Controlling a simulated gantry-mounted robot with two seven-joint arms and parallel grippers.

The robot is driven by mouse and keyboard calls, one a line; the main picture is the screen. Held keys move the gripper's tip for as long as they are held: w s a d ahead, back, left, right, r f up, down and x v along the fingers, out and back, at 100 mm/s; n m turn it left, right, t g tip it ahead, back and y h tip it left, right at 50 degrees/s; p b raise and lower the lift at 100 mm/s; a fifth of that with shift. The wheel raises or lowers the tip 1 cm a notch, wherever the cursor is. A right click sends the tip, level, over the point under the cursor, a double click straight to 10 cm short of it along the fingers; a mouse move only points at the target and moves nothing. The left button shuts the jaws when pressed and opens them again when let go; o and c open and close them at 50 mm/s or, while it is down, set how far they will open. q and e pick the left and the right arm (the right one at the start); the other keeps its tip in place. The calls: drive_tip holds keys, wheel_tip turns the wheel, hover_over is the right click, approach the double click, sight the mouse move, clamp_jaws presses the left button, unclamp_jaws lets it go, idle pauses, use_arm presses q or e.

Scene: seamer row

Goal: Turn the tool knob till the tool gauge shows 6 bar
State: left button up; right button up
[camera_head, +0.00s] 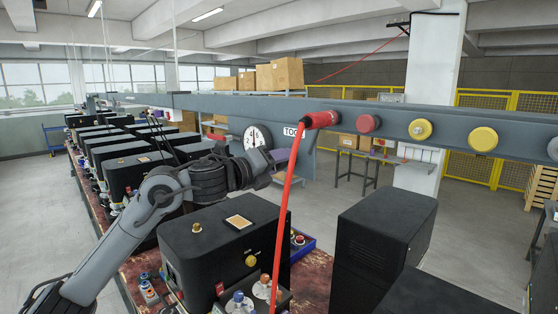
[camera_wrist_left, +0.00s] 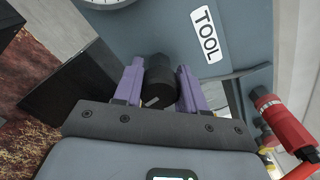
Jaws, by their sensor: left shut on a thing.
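The tool gauge (camera_head: 257,136) is a round white dial on the grey panel, left of the TOOL label (camera_head: 292,132). Its needle is too small to read surely. In the left wrist view only the lower rim of the gauge (camera_wrist_left: 105,2) shows at the top edge. The tool knob (camera_wrist_left: 158,82) is a black cylinder with a light mark line on its end. My left gripper (camera_wrist_left: 160,72) has its purple fingers on both sides of the knob, shut on it. In the head view my left gripper (camera_head: 283,156) hides the knob. My right gripper is not in view.
A red hose (camera_head: 285,215) hangs from a red coupling (camera_head: 321,120) just right of my left gripper. Red and yellow round buttons (camera_head: 420,130) line the grey beam. Black machine boxes (camera_head: 220,250) stand below on the bench.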

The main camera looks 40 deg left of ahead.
use_arm(q)
drive_tip(key=shift+a+m, duration=0.1)
drive_tip(key=shift+m, duration=0.9)
drive_tip(key=o, duration=1)
drive_tip(key=shift+o, duration=0.2)
drive_tip(key=shift+s, duration=0.1)
drive_tip(key=s+a+b, duration=0.1)
drive_tip(key=s+b, duration=0.3)
drive_tip(key=s, duration=0.6)
drive_tip(key=shift+s, duration=0.3)
